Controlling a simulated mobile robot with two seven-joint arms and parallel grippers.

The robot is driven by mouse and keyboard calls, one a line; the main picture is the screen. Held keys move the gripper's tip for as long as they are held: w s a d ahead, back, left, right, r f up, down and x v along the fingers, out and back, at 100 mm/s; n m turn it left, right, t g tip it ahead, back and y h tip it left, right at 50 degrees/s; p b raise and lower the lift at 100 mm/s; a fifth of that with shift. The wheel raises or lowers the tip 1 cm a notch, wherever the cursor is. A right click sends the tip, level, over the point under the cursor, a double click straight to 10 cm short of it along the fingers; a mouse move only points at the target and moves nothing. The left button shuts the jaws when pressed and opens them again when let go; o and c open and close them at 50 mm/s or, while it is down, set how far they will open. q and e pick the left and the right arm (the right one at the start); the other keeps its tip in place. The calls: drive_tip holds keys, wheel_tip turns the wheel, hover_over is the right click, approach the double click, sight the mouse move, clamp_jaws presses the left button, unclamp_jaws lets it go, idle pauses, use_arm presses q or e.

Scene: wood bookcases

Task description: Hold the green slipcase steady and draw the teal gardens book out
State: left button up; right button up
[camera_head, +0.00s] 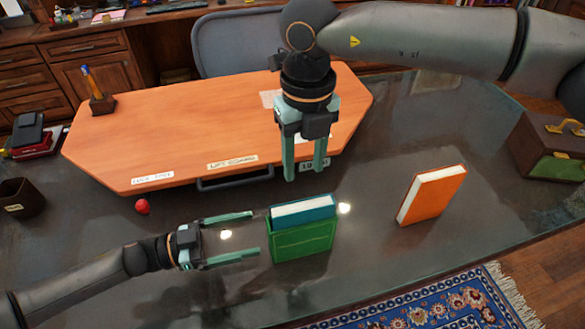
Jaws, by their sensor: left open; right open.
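The green slipcase (303,243) stands on the dark glossy desk near its front edge, with its opening upward. The teal gardens book (318,213) sits inside it, and its top with the white page block shows above the rim. My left gripper (256,233) lies low, to the left of the slipcase, fingers open and pointing right, with the tips close to its left end; I cannot tell whether they touch it. My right gripper (305,174) points down above and behind the book, open and empty, apart from it.
An orange book (433,195) stands to the right. An orange-topped board (210,120) with labels lies behind. A red ball (142,207) and dark cup (20,198) are at left. A brown case (550,145) sits far right. The desk between slipcase and orange book is clear.

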sight(302, 221)
use_arm(q)
drive_tip(key=x, duration=1.2)
drive_tip(key=shift+d, duration=0.2)
